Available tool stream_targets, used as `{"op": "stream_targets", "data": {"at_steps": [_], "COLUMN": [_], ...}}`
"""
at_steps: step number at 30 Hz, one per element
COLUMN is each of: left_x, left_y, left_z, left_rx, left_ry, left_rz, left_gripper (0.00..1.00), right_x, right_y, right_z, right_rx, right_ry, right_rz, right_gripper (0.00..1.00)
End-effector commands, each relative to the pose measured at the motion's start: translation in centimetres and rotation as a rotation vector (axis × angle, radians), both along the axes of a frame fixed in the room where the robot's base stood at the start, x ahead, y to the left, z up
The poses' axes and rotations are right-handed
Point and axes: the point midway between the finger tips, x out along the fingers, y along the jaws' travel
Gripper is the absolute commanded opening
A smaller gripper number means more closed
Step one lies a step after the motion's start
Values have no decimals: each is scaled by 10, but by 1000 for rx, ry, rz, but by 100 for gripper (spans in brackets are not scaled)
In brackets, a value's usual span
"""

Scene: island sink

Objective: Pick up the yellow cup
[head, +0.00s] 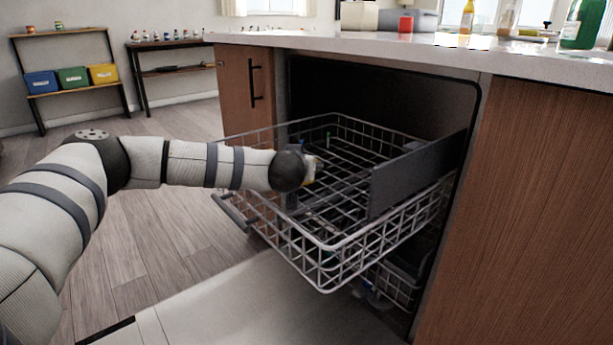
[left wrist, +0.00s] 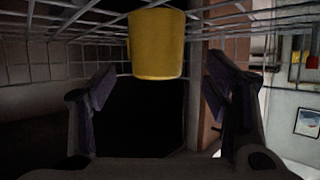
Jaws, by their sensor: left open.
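The yellow cup (left wrist: 156,44) shows in the left wrist view at the top middle, against the wire rack. My left gripper (left wrist: 156,92) is open, with one finger on each side below the cup in that view. The fingers do not appear to touch the cup. In the head view my left arm comes in from the left, and its wrist is over the pulled-out dishwasher rack (head: 330,250). Only a small yellowish patch of the cup (head: 310,170) shows beside the wrist there; the rest is hidden. My right gripper is not in view.
The dishwasher's open door (head: 240,305) lies below the rack. A dark flat panel (head: 405,180) stands in the rack's right part. The countertop (head: 400,45) above holds a red cup (head: 406,24) and bottles. Wooden cabinet fronts flank the opening. The floor at left is clear.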

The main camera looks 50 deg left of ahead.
Motion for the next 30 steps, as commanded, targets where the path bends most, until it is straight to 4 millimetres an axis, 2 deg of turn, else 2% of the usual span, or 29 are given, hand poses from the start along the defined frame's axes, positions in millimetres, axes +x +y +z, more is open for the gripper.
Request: {"op": "stream_targets", "data": {"at_steps": [1,6,14,21,30], "left_x": [8,30,33,32,32], "left_y": [6,22,24,24,24], "left_z": [-13,-20,-15,-15,-12], "left_rx": [0,1,1,0,1], "left_ry": [5,6,1,2,1], "left_rz": [3,3,0,1,1], "left_gripper": [70,70,70,16,14], "right_x": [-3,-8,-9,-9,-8], "right_y": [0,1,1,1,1], "right_z": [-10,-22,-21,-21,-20], "right_rx": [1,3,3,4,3], "right_ry": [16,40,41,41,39], "right_rz": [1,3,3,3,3], "right_gripper": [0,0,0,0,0]}}
